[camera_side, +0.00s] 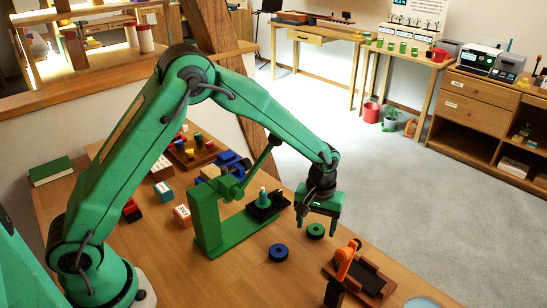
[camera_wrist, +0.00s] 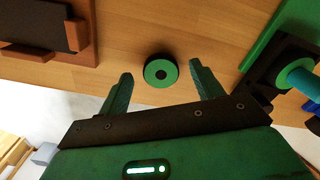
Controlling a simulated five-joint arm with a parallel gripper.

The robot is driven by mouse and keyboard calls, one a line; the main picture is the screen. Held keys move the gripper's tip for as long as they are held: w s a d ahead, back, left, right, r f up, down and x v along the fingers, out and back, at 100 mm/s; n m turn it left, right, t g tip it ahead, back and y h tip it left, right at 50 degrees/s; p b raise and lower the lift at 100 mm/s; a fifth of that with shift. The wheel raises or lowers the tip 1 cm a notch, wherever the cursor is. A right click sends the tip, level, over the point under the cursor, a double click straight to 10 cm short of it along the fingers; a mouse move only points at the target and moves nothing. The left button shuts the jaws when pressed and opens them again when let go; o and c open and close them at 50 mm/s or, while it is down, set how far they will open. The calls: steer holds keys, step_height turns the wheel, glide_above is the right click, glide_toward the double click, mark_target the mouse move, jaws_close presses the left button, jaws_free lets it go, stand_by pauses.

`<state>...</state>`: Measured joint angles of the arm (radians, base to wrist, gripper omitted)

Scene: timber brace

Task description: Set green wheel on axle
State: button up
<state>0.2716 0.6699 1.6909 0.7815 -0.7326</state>
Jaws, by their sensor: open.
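The green wheel (camera_side: 316,231) lies flat on the table, with a dark hole in its middle. In the wrist view the green wheel (camera_wrist: 150,72) appears between and just beyond my two open fingertips, with a gap on each side. My gripper (camera_side: 318,220) is open and empty above the wheel, pointing down; it also shows in the wrist view (camera_wrist: 161,70). A teal upright peg (camera_side: 263,195), seemingly the axle, stands on a dark base to the left of my gripper. It also shows at the right edge of the wrist view (camera_wrist: 298,75).
A blue wheel (camera_side: 278,252) lies to the left of the green one. A green bracket (camera_side: 208,222) stands beside the dark base. A wooden tray with an orange clamp (camera_side: 345,259) is at the front right. Several coloured blocks sit further back.

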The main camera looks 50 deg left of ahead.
steer(key=shift+f, duration=0.65)
steer(key=c, duration=1.1)
